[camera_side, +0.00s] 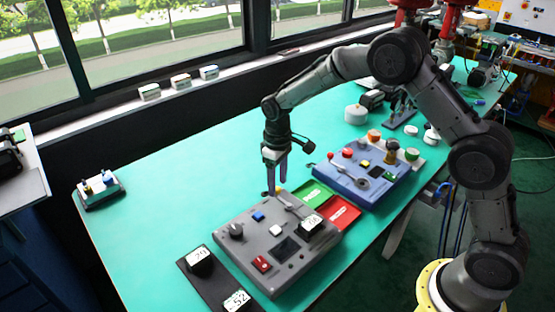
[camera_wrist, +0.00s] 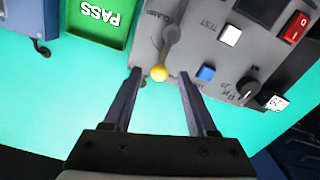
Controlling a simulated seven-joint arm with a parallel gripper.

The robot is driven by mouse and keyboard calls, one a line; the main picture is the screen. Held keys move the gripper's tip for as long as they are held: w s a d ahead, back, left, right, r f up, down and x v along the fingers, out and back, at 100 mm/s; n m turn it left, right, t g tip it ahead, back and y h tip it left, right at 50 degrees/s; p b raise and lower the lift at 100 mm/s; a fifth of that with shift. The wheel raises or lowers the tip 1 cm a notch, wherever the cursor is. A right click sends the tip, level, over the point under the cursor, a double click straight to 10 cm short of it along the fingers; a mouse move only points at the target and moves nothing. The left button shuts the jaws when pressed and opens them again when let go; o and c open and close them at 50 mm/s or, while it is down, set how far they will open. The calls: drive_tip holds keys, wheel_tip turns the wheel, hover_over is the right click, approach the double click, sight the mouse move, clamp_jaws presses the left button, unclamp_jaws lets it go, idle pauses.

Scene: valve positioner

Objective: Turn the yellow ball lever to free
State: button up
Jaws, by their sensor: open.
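The yellow ball lever shows in the wrist view as a yellow ball (camera_wrist: 159,73) on the end of a grey lever arm (camera_wrist: 171,45). It is mounted on the grey control box (camera_side: 262,262), near the box's edge beside the green tray. The word CLAMP is printed beside the lever; no "free" mark is readable. My gripper (camera_wrist: 158,76) is open, pointing down, with one finger on either side of the ball. I cannot tell whether either finger touches it. In the side view my gripper (camera_side: 270,190) is at the far edge of the grey box, and the fingers partly hide the ball.
The grey box also carries a blue button (camera_wrist: 206,73), a white button (camera_wrist: 230,35), a red switch (camera_wrist: 296,27) and a black knob (camera_wrist: 248,88). A green PASS tray (camera_side: 313,193) and red tray (camera_side: 338,212) lie beside it. A blue panel (camera_side: 362,180) stands beyond.

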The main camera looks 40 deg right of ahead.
sight(278, 188)
wheel_tip(278, 188, up, 12)
drive_tip(key=shift+r, duration=0.2)
idle(0.4)
